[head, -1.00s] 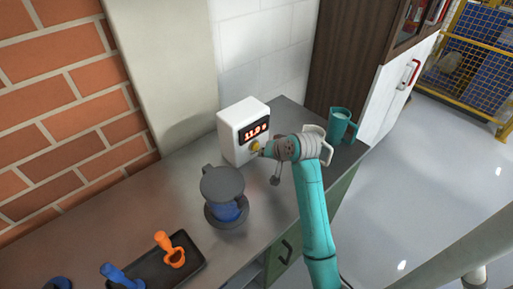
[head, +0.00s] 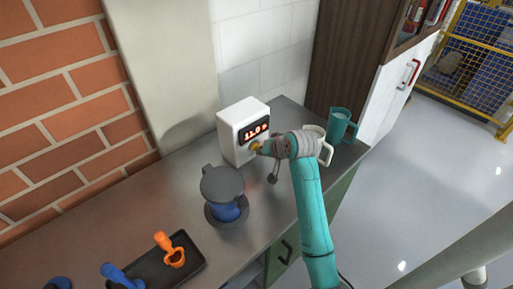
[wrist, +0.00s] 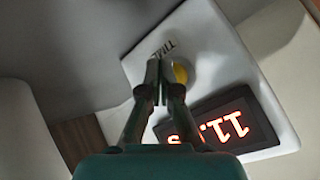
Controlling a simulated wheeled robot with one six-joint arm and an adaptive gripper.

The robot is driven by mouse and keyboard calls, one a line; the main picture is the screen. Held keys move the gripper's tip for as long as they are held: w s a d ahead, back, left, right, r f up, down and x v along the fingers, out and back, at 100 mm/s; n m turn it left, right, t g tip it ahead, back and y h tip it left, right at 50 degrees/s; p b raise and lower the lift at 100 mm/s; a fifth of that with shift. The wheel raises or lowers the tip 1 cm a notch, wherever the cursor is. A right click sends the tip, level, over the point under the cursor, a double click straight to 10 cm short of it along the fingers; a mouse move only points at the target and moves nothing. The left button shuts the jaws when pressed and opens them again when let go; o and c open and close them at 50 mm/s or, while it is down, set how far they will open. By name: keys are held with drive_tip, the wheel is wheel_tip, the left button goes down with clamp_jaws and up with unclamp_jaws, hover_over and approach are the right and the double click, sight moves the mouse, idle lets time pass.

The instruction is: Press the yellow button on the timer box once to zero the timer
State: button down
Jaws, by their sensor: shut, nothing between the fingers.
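The white timer box (head: 236,122) stands on the counter against the wall, with a red lit display (head: 256,131) reading about 11. The yellow button (head: 254,146) is on its front below the display, partly covered by my gripper (head: 261,151). In the wrist view the yellow button (wrist: 180,74) shows just right of the fingertips of my gripper (wrist: 160,66), and the display (wrist: 222,124) is lower right. My gripper is shut and empty, its tips at or very near the button. I cannot tell whether they touch it.
A grey-and-blue device (head: 223,190) stands left of my arm. A black tray (head: 190,262) with orange and blue scoops lies at the front left. A white mug (head: 325,150) and a teal jug (head: 341,127) stand behind my wrist on the right.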

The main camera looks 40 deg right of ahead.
drive_tip(key=shift+w, duration=0.4)
idle(0.4)
idle(0.4)
drive_tip(key=shift+s, duration=0.9)
drive_tip(key=shift+s+d, duration=0.1)
drive_tip(key=shift+s, duration=2.4)
